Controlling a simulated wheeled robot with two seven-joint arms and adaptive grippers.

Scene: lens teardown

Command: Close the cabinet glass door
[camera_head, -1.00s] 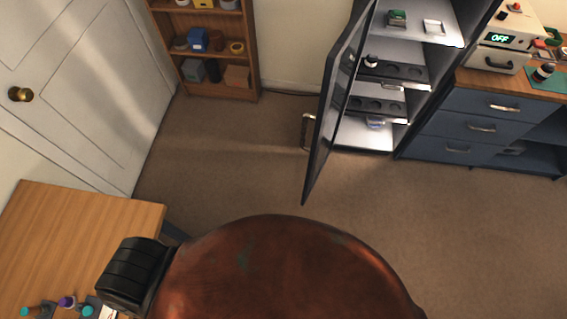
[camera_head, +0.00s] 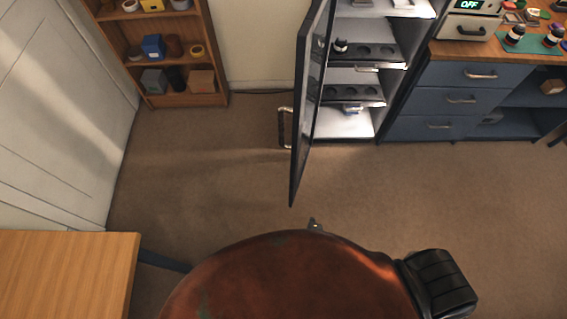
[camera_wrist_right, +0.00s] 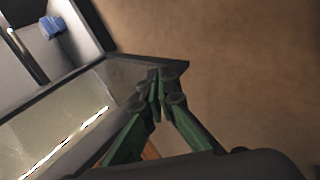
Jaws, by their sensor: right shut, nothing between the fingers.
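The cabinet glass door (camera_head: 312,100) stands wide open in the head view, its dark-framed free edge pointing towards me. Its handle (camera_head: 285,127) is on the left face. The cabinet (camera_head: 345,125) is open to the right of the door. My right gripper (camera_head: 315,224) shows only as a small tip just below the door's lower corner. In the right wrist view my right gripper (camera_wrist_right: 158,78) is shut and empty, with its fingertips overlapping the corner of the door frame (camera_wrist_right: 120,62). I cannot tell whether they touch. My left gripper is out of view.
A blue drawer unit (camera_head: 450,100) with a wooden top stands right of the cabinet. A wooden shelf (camera_head: 215,60) stands against the wall at the back left. A wooden table (camera_head: 70,270) is at the lower left. The carpet between is clear.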

